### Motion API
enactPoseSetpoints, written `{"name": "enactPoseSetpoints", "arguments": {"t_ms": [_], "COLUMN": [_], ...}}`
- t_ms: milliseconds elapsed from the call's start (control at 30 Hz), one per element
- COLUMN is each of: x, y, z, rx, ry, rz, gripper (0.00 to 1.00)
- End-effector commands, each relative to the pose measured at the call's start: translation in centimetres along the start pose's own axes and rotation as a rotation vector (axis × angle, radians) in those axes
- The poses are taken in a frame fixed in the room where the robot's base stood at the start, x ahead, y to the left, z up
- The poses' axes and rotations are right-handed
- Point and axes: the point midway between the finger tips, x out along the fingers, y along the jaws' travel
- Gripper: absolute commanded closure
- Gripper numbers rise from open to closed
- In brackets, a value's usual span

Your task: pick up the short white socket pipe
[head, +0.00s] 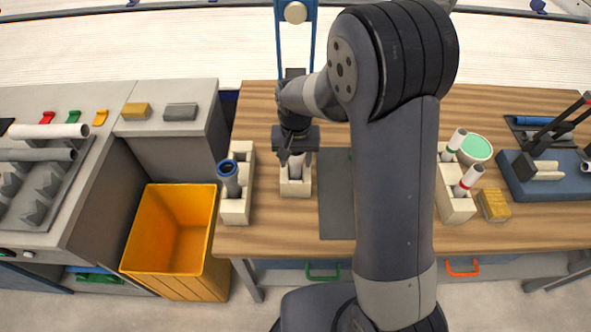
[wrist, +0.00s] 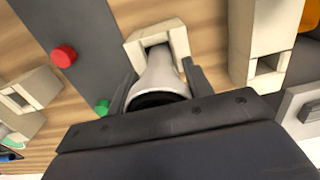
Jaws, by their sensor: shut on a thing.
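The short white socket pipe (head: 297,170) stands at a small cream block holder (head: 295,188) on the wooden table. In the wrist view the pipe (wrist: 164,72) shows its wide dark-mouthed socket end close to the camera. Its narrower end points into the slot of the holder (wrist: 137,46). My gripper (head: 296,150) is above the holder, with its fingers (wrist: 158,84) on either side of the pipe, shut on it near the socket. The pipe's lower end is hidden, so I cannot tell how deep it sits.
A cream rack (head: 236,205) with a blue-rimmed pipe (head: 229,178) stands close at left. A grey mat (head: 337,195) lies at right, with a red round piece (wrist: 64,56) on it. Another rack (head: 456,205) holds white pipes farther right. An orange bin (head: 173,235) stands left of the table.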

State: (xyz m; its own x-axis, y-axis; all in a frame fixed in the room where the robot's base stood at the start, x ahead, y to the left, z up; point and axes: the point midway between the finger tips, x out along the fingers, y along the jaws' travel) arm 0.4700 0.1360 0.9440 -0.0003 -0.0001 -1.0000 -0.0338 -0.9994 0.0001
Motion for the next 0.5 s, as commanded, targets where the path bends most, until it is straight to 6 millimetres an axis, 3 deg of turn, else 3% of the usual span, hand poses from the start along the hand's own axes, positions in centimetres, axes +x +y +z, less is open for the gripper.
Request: {"name": "enactPoseSetpoints", "arguments": {"t_ms": [267,500], "x": [-0.3,-3.9], "y": [0.0,-0.1], "z": [-0.1,-0.1], "rx": [0.0,0.0], "ry": [0.002,0.007], "rz": [-0.001,-0.003], "gripper": [0.86,0.86]}}
